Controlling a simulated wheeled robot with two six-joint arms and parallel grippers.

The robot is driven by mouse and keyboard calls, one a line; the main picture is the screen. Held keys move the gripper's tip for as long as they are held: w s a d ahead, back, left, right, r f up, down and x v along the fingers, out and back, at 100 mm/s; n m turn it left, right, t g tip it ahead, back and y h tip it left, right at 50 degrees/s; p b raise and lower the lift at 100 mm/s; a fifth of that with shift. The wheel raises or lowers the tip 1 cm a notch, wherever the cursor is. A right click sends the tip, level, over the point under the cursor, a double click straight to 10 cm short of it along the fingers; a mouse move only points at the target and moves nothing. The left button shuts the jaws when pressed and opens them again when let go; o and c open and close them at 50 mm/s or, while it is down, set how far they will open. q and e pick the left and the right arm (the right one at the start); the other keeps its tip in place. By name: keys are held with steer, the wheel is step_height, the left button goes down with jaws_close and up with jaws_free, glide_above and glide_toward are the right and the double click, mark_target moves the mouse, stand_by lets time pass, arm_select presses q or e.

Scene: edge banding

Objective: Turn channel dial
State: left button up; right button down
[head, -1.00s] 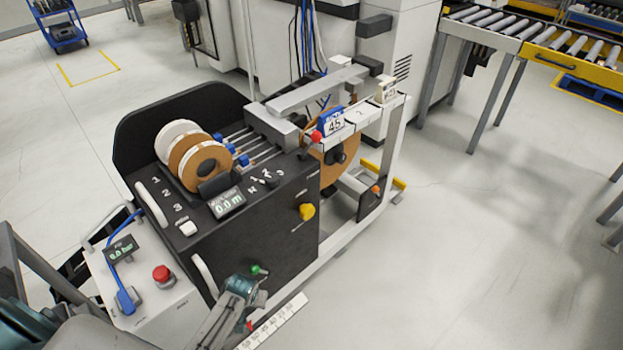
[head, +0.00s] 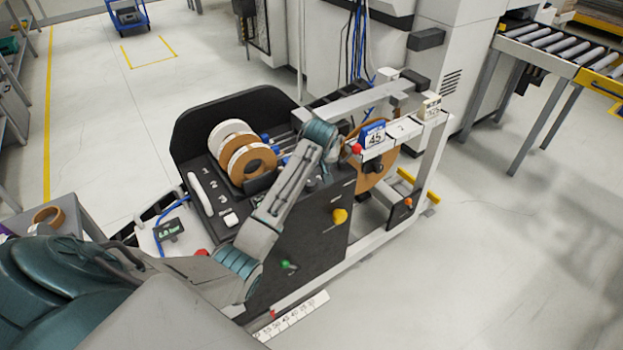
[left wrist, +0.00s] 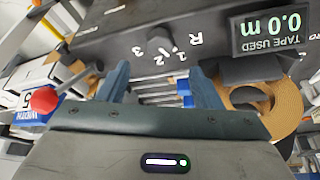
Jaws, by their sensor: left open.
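The channel dial (left wrist: 160,42) is a small dark knob on the machine's black top panel, with white marks 1, 2, 3 and R beside it in the left wrist view. My left gripper (left wrist: 160,75) is open, its two blue-grey fingers apart on either side of the line to the dial. The dial shows beyond the fingertips, with nothing between the jaws. In the head view my left gripper (head: 331,153) hangs over the panel's upper right part. My arm hides the dial there. My right gripper is not in view.
The tape display (left wrist: 272,32) reads 0.0 m. Tape rolls (head: 250,160) stand left of my wrist. A blue number plate (head: 374,136) and red ball (head: 357,149) stand close at its right. A yellow knob (head: 339,215) and green knob (head: 287,265) stick out of the front.

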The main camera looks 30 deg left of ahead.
arm_select(q)
steer(key=p+x, duration=0.1)
steer(key=x, duration=0.7)
steer(key=shift+f, duration=0.15)
steer(key=c, duration=1)
